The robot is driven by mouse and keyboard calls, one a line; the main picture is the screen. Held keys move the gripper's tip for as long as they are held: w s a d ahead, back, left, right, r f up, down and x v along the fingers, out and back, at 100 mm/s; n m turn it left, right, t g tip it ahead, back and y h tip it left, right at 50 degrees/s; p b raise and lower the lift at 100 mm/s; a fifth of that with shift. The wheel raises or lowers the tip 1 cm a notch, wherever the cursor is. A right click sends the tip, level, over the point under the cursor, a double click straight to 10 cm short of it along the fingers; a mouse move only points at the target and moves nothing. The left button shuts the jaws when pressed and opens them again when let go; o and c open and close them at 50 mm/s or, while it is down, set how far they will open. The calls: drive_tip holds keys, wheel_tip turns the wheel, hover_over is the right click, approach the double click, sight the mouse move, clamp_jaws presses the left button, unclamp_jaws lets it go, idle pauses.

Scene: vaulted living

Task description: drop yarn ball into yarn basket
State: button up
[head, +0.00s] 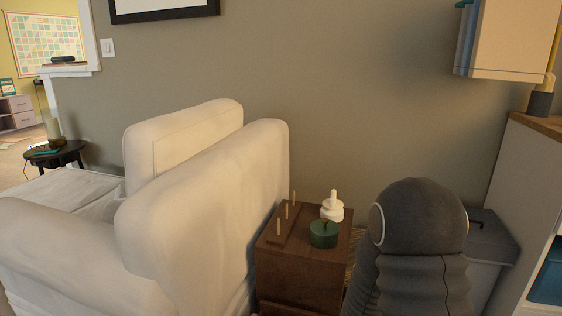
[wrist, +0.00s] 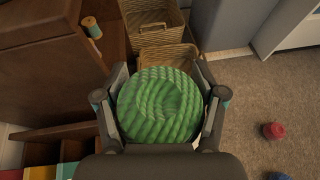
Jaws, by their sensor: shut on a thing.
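My gripper (wrist: 161,98) shows in the wrist view, its two fingers on either side of a green yarn ball (wrist: 158,108). It is shut on the ball, which fills the middle of that view. Just beyond the ball is a woven basket (wrist: 152,54), partly hidden by it. A second woven basket (wrist: 150,19) stands behind that one, with its open top showing. I cannot tell which is the yarn basket. In the head view the gripper, the ball and most of the basket area are hidden behind my own arm.
A dark wooden cabinet (head: 298,268) with pegs, a green pot (head: 323,235) and a white item (head: 333,207) stands beside a white armchair (head: 190,200). A grey bin (head: 490,245) stands right. Small red (wrist: 273,131) and blue (wrist: 280,176) items lie on the carpet.

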drive_tip(key=w+a+r+n+y+p, duration=0.1)
drive_tip(key=a+r+n+y, duration=0.1)
drive_tip(key=a+r, duration=0.4)
drive_tip(key=shift+a+r+t, duration=0.3)
drive_tip(key=shift+a+r, duration=0.05)
drive_tip(key=shift+a, duration=1.35)
